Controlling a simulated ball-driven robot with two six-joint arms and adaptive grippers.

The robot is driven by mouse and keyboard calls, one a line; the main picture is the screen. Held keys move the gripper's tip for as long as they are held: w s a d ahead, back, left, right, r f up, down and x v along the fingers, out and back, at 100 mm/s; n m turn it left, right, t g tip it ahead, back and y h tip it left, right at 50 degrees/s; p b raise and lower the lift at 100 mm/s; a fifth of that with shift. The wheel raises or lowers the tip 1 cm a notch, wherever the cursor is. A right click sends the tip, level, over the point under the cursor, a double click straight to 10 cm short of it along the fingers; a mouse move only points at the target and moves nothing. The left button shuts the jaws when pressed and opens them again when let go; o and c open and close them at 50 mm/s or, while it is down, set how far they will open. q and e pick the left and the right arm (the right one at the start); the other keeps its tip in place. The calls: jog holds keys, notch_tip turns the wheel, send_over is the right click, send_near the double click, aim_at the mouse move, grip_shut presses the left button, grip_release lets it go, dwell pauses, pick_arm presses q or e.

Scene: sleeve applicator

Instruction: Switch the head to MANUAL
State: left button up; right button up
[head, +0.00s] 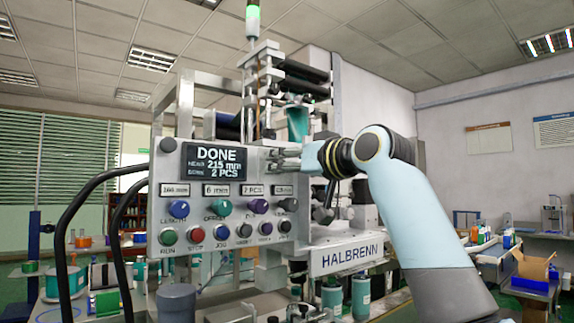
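The machine's grey control panel (205,205) faces me, with a dark screen (214,161) reading DONE, 215 mm and 2 PCS. Its upper knobs are blue (179,209), green (220,207), purple (258,206) and black (288,204). The lower row has a green RUN button (168,237), a red STOP button (195,234), a blue JOG button (221,231) and dark knobs (245,229) with labels too small to read. No MANUAL marking is legible. My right gripper (278,158) points left at the panel's upper right edge; its finger gap and any contact are unclear. My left gripper is out of view.
A white HALBRENN plate (351,257) sits at lower right, above teal containers (361,298). Black cables (72,215) loop at the panel's left. Side benches hold small goods and an open box (533,270).

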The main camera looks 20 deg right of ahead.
grip_shut()
jog(key=shift+n, duration=0.3)
jog(key=n, duration=0.8)
jog(key=shift+b, duration=0.3)
dwell(0.5)
jog(key=shift+o, duration=0.7)
grip_release()
